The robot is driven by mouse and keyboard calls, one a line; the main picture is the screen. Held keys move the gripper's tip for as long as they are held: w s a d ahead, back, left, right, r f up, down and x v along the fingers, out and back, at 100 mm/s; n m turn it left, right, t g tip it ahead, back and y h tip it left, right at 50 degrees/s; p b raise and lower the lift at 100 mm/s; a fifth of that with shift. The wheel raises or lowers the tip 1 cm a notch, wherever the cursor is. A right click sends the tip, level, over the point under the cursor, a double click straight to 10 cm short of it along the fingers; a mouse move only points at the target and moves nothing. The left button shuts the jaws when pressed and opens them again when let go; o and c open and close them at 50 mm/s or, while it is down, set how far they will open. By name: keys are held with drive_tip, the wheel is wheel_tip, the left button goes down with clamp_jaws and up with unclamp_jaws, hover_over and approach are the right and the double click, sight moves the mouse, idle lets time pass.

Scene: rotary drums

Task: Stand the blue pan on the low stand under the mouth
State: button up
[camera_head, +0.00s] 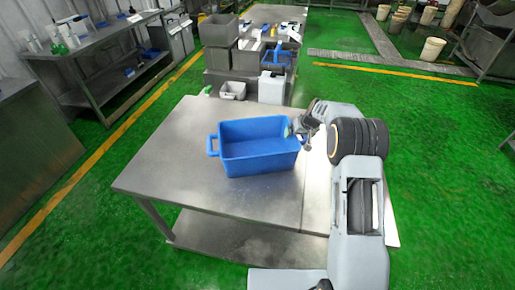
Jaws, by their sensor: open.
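The blue pan (258,167) is a rectangular open tub. It stands upright on a steel table (165,165), and its inside looks empty. A loop handle sticks out at its left end. My gripper (292,131) is open at the pan's right end, by the upper rim. The gripper covers that end, so I cannot tell whether it touches the pan or a handle there. I cannot make out a drum mouth or a low stand under one in this view.
The table is bare left of and in front of the pan. Behind it, grey bins (220,62), a white jug (271,90) and a small grey tub (232,91) stand close together. A cluttered workbench (100,45) is at the back left. Green floor is open at right.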

drive_tip(key=shift+c, duration=0.4)
drive_tip(key=c, duration=1.3)
drive_tip(key=shift+c, duration=0.9)
drive_tip(key=shift+r, duration=0.2)
